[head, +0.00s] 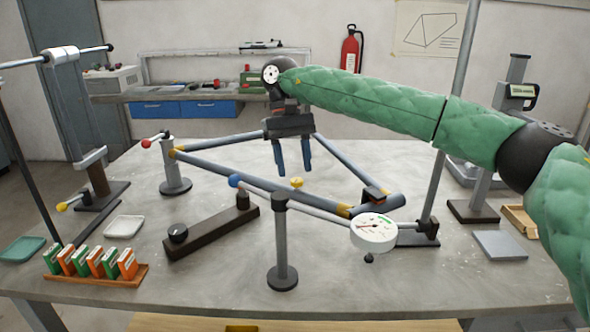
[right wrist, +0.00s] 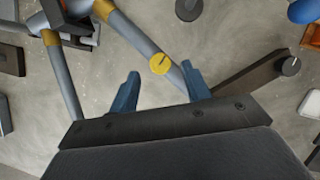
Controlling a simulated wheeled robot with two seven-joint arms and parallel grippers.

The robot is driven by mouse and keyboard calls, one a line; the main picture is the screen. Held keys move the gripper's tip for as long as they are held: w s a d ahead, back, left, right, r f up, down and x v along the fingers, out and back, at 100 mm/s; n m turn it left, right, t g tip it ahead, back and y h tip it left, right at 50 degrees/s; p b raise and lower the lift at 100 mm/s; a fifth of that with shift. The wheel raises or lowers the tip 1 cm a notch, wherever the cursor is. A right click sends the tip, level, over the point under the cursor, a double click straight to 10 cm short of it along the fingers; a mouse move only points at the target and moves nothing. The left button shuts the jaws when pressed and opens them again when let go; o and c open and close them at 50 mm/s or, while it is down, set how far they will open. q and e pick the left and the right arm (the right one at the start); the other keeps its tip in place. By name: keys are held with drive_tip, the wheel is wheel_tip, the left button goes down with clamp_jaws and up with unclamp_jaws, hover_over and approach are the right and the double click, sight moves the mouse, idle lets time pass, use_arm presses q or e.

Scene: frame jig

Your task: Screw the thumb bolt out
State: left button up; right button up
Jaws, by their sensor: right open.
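The thumb bolt, with a round yellow head (head: 297,182), sits at the near grey tube of the bicycle-like frame (head: 240,175). In the right wrist view the yellow head (right wrist: 159,63) lies on the tube, with a dark line across it. My right gripper (head: 293,168) hangs above the frame, pointing down, its blue fingers apart and empty. In the right wrist view the bolt head shows between and just beyond the fingertips (right wrist: 160,72); the fingers do not touch it. The bolt's shank is hidden. My left gripper is in neither view.
A dark bar with a knob (head: 210,232) lies left of the post. A rack of orange and green boxes (head: 95,268) is front left. The front right tabletop is clear.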

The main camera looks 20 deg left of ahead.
drive_tip(key=shift+v, duration=2.9)
drive_tip(key=shift+s, duration=0.1)
